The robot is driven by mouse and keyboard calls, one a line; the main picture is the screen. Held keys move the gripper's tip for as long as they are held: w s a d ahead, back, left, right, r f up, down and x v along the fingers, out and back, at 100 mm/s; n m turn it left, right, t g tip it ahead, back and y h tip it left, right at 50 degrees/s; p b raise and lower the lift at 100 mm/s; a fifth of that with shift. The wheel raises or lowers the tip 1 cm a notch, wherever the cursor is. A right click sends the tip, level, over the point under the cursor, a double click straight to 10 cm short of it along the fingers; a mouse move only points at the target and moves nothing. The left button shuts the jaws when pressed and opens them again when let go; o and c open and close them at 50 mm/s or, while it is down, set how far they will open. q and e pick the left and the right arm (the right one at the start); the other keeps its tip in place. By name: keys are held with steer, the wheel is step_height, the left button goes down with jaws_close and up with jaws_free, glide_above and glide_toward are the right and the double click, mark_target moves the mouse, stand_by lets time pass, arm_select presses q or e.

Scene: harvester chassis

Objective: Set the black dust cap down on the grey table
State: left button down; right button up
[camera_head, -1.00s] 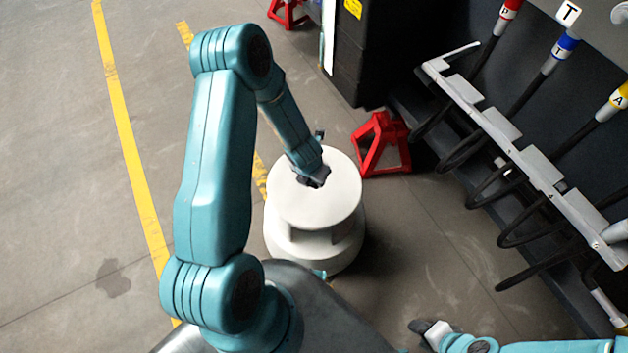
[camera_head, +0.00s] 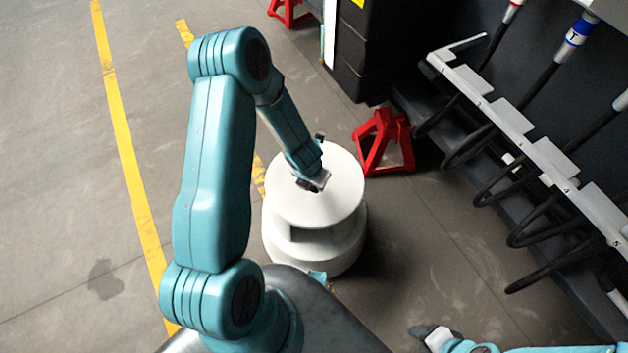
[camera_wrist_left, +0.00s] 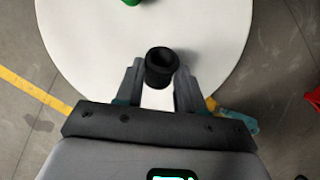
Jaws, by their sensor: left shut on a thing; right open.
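The round table (camera_head: 335,205) has a pale, near-white top and a stepped round base. My left gripper (camera_head: 313,185) is over the table top in the head view, fingers pointing down. In the left wrist view the black dust cap (camera_wrist_left: 161,66), a short hollow cylinder, sits between the fingertips, and my left gripper (camera_wrist_left: 160,85) is shut on it. The table top (camera_wrist_left: 80,45) lies behind the cap; I cannot tell whether the cap touches it. My right gripper (camera_head: 430,335) is open and empty at the bottom of the head view, away from the table.
A green object (camera_wrist_left: 132,2) is cut off at the wrist view's top edge, on the table. A red jack stand (camera_head: 384,140) is close behind the table. A rack with black hoses (camera_head: 520,130) fills the right side. The floor at left, with a yellow line (camera_head: 128,150), is clear.

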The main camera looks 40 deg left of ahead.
arm_select(q)
steer(key=shift+f+b, duration=0.3)
steer(key=shift+f, duration=0.4)
arm_select(e)
steer(key=shift+f, duration=0.7)
arm_select(q)
steer(key=shift+f, duration=0.1)
arm_select(e)
steer(key=shift+f, duration=0.1)
arm_select(q)
steer(key=shift+f+b, duration=0.15)
steer(key=shift+b, duration=0.2)
steer(key=c, duration=0.6)
jaws_free()
arm_select(e)
steer(key=shift+f, duration=0.2)
arm_select(q)
steer(key=p+v, duration=0.8)
steer(key=v, duration=0.8)
arm_select(e)
step_height(320, 180, up, 8)
arm_select(q)
steer(key=shift+s, duration=0.1)
